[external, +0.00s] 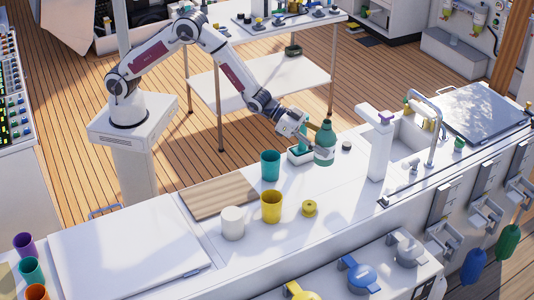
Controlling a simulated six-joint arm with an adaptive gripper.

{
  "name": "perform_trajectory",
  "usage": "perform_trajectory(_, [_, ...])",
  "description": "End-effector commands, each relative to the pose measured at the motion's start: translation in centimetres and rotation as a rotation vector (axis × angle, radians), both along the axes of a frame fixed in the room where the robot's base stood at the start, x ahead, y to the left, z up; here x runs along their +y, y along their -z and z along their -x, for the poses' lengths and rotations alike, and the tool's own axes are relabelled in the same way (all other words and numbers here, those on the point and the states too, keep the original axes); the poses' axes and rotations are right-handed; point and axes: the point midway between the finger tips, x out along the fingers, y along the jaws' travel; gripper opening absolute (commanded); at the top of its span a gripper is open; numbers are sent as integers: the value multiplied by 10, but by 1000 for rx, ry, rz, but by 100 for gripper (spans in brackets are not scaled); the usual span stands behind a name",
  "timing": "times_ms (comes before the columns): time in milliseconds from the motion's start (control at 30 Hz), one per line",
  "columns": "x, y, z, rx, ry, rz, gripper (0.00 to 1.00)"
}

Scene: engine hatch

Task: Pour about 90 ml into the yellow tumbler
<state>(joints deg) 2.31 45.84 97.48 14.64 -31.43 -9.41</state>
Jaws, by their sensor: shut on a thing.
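The yellow tumbler (271,207) stands upright on the white counter, between a white cup and a small yellow round piece. Its contents cannot be made out. A green bottle (325,140) with a pale label is about upright, to the right of and farther back than the tumbler. My gripper (313,131) is shut on the green bottle from its left side. The fingers are small and partly hidden at the bottle. I cannot tell whether the bottle's base touches the counter.
A teal tumbler (270,166) stands behind the yellow one. The white cup (232,223) is at its left, the yellow round piece (309,208) at its right. A green-and-white holder (297,157) sits beside the bottle. A white dispenser column (379,148) stands farther right.

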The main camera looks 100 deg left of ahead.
Motion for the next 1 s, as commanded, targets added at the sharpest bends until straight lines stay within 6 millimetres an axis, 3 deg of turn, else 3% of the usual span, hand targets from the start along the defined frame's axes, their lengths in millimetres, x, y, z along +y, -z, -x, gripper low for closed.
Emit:
perform_trajectory(600, [-2,-54,0,-4,1,0,16])
perform_trajectory(1000, [-51,-53,25,-9,12,13,16])
